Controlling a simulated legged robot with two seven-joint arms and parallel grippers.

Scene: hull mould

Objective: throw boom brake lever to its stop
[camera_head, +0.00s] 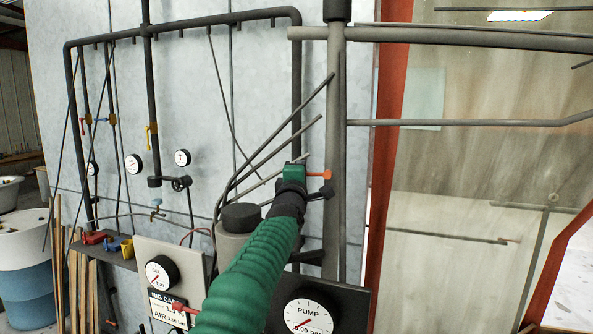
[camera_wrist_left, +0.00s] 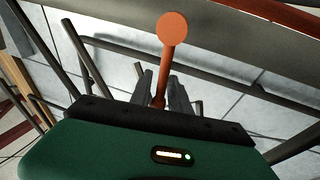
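The brake lever (camera_head: 319,174) is a short orange handle beside the grey vertical post, just right of my left gripper (camera_head: 296,170) in the head view. In the left wrist view the orange lever (camera_wrist_left: 170,50) has a round knob at the top, and its shaft runs down toward the gap between the dark fingers of my left gripper (camera_wrist_left: 163,95). The fingers stand a little apart, one on each side of the shaft's lower end. I cannot tell whether they touch it. The lever's base is hidden by the gripper. My right gripper is out of view.
A thick grey post (camera_head: 335,130) stands close behind the lever, with thin slanted rods (camera_head: 285,135) to its left. A pump gauge (camera_head: 309,315) and a smaller gauge panel (camera_head: 161,272) with a red handle (camera_head: 185,308) sit below. Pipes and valves line the left wall.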

